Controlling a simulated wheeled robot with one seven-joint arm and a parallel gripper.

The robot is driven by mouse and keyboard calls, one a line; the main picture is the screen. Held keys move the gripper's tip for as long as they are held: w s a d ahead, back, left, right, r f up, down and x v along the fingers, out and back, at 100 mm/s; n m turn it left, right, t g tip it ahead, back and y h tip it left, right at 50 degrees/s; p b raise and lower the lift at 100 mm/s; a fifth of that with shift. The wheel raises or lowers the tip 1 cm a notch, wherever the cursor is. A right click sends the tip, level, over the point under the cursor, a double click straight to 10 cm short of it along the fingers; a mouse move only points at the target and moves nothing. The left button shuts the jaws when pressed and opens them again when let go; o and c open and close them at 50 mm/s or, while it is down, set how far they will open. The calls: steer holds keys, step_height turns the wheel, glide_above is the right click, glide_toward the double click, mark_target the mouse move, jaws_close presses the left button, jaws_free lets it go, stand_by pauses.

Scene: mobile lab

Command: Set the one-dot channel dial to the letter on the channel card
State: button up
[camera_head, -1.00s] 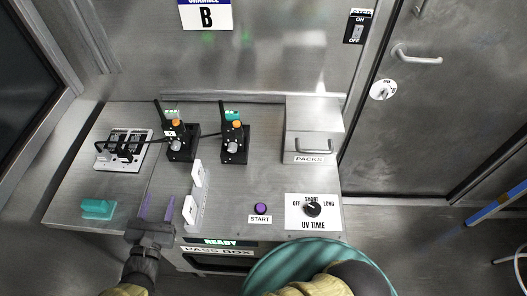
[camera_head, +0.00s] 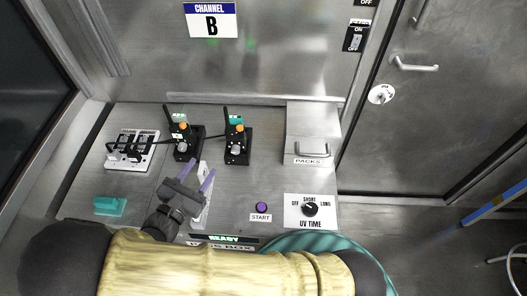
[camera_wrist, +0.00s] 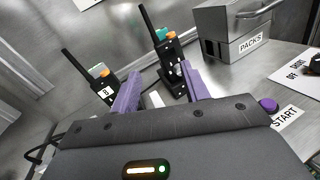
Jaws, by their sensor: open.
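Two black radios stand upright in black holders on the bench: the left radio (camera_head: 183,140) and the right radio (camera_head: 237,143). Each has an antenna, an orange knob and a pale round dial on its front. Dots and dial letters are too small to read. Both radios also show in the wrist view, left (camera_wrist: 102,95) and right (camera_wrist: 172,62). My gripper (camera_head: 201,171) is open and empty, with purple fingers, low in front of the radios and apart from them.
A white panel with black levers (camera_head: 132,150) lies left of the radios. A teal block (camera_head: 109,206) is at front left. A PACKS box (camera_head: 311,148), purple START button (camera_head: 261,207) and UV TIME dial (camera_head: 310,209) are to the right.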

steer(key=d+r+m+g+h+p, duration=0.1)
steer(key=d+r+m+g+p, duration=0.1)
steer(key=d+m+g, duration=0.3)
steer(key=d+r+m+g+p, duration=0.3)
steer(key=d+g, duration=0.4)
steer(key=d, duration=0.5)
steer(key=shift+m+h+p, duration=0.4)
steer(key=shift+m+p, duration=0.25)
steer(key=shift+m, duration=0.55)
steer(key=shift+w, duration=0.1)
steer(key=s+d+r+m+y, duration=0.1)
steer(key=d+r+m+y, duration=0.2)
steer(key=m, duration=0.6)
steer(key=s+d+r+m+g+y, duration=0.1)
steer(key=d+r+m+y, duration=0.3)
steer(key=d+m+y, duration=0.3)
steer(key=shift+d+r+m, duration=0.15)
steer(key=shift+d+m, duration=0.8)
steer(key=shift+m, duration=0.05)
